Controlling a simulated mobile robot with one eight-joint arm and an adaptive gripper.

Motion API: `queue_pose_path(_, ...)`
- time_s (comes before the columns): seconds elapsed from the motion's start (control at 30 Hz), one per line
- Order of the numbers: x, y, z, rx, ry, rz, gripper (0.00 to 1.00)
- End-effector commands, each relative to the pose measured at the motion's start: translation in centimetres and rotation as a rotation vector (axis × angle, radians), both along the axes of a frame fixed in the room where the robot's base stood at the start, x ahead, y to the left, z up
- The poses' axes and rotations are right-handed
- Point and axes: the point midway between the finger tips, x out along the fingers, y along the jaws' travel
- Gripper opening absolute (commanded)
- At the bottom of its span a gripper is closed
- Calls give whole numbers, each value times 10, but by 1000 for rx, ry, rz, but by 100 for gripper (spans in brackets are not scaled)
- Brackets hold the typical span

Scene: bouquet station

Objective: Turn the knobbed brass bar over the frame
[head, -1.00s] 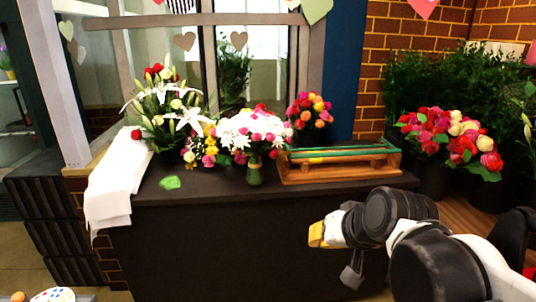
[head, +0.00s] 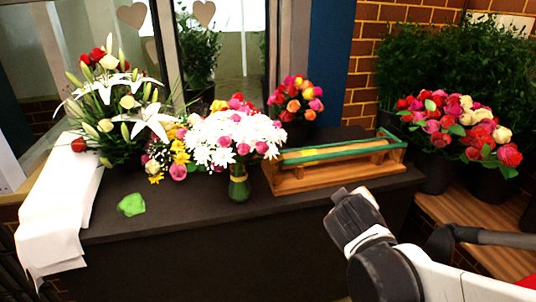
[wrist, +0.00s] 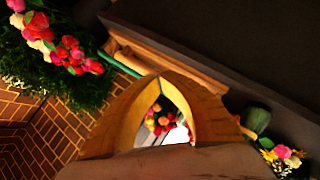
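The wooden frame (head: 345,182) stands on the right end of the dark counter, with a green rail (head: 345,152) along it. A pale yellowish bar (head: 330,154) lies lengthwise at the frame, beside the green rail; I cannot make out its knob. My arm is in front of the counter, and its end is below the frame in the head view, apart from it. The fingers are hidden there. In the wrist view my gripper's yellow fingers (wrist: 160,80) meet at the tips with nothing between them. The frame (wrist: 165,57) and green rail (wrist: 120,64) show beyond them.
A vase of white daisies (head: 238,185) stands close left of the frame, with a rose bouquet (head: 297,98) behind. Red roses in dark buckets (head: 437,175) stand at right.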

Motion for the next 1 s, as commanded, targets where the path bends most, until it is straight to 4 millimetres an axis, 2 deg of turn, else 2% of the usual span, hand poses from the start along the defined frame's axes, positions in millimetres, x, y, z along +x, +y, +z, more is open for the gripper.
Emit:
queue_pose_path(0.03,19,11,3,-65,-27,39,0)
queue_pose_path(0.1,44,28,5,-177,-75,102,0)
queue_pose_path(0.17,65,46,6,-279,-118,160,0)
queue_pose_path(0.3,102,100,1,-517,-224,299,0)
queue_pose_path(0.4,116,142,-9,-675,-298,394,0)
queue_pose_path(0.5,120,179,-22,-807,-359,471,0)
queue_pose_path(0.6,119,205,-33,-901,-403,525,0)
queue_pose_path(0.7,118,219,-40,-955,-428,554,0)
queue_pose_path(0.8,120,224,-41,-976,-437,564,0)
queue_pose_path(1.0,148,225,-38,-977,-436,564,0)
